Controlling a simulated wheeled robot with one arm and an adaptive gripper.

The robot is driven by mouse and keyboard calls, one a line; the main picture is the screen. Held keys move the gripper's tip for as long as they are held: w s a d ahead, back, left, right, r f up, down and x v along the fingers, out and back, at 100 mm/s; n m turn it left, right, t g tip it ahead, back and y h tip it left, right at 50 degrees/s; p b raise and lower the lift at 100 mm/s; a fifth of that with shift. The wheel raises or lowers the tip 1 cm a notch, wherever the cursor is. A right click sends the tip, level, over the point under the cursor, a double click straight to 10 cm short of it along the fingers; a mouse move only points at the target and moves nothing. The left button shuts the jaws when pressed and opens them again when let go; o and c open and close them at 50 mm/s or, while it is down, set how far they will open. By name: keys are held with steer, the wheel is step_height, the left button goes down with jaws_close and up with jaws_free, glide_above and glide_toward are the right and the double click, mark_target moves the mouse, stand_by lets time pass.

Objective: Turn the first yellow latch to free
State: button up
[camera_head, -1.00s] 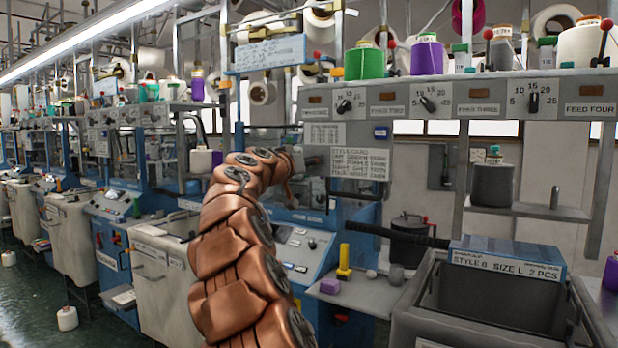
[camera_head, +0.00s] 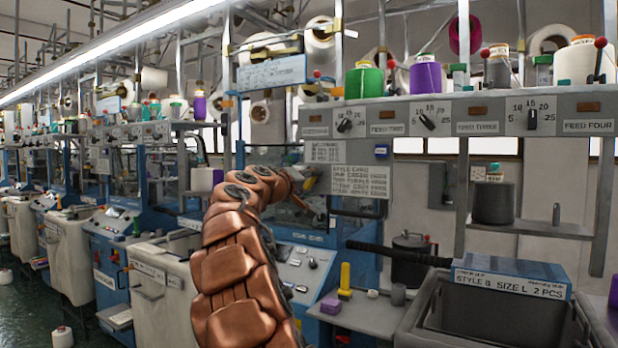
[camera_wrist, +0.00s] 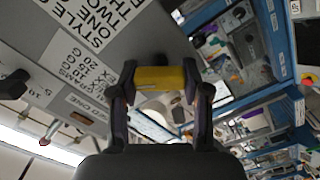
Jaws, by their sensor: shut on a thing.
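The yellow latch (camera_wrist: 160,84) lies as a short bar between the two dark fingers of my gripper (camera_wrist: 160,75) in the wrist view. The fingers touch both of its ends. In the head view, a small patch of the yellow latch (camera_head: 309,184) shows at the end of my copper arm, beside the style card panel (camera_head: 352,181). My gripper (camera_head: 303,181) is small and partly hidden there. How far the latch is turned is hard to tell.
A grey rail (camera_head: 450,117) with feed dials runs above and to the right. A grey bin (camera_head: 440,300) stands at lower right. A small shelf (camera_head: 350,312) holds a yellow upright piece (camera_head: 345,278) and a purple block (camera_head: 331,306). Blue machines line the left.

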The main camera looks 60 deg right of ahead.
steer(key=n+p, duration=0.3)
steer(key=n, duration=0.2)
steer(key=shift+r, duration=0.1)
steer(key=shift+f+n+p, duration=0.2)
steer(key=shift+n+p, duration=0.5)
steer(key=shift+n, duration=0.4)
steer(key=o, duration=1.2)
steer(key=shift+c, duration=0.2)
steer(key=shift+a, duration=0.1)
steer(key=a, duration=1.2)
steer(key=shift+s, duration=0.2)
steer(key=shift+s+f, duration=0.1)
